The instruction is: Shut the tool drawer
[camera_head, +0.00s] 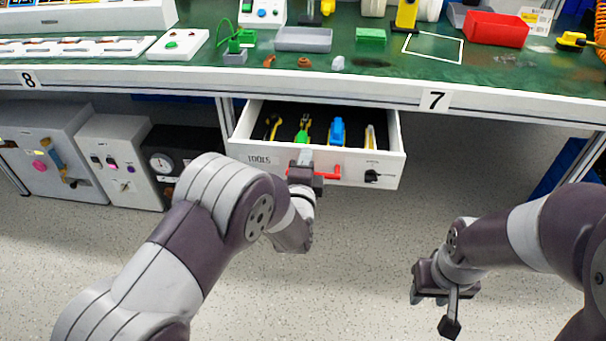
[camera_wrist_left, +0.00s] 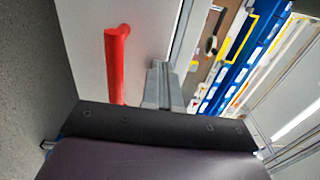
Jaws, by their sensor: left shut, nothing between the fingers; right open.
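The white tool drawer (camera_head: 350,174) hangs under the green-topped bench and stands open, pulled out toward me. Tools with yellow, green and blue parts lie inside it. Its front carries a red handle (camera_head: 328,172), a black rotary knob (camera_head: 372,176) and a TOOLS label. My right gripper (camera_head: 428,296) is open and empty, low over the floor.
The bench edge (camera_head: 437,99) runs above the drawer. Grey cabinets (camera_head: 48,150) and a black gauge box (camera_head: 182,157) stand below at left. On the bench are a red bin (camera_head: 497,29) and a grey tray (camera_head: 303,40). The floor before the drawer is clear.

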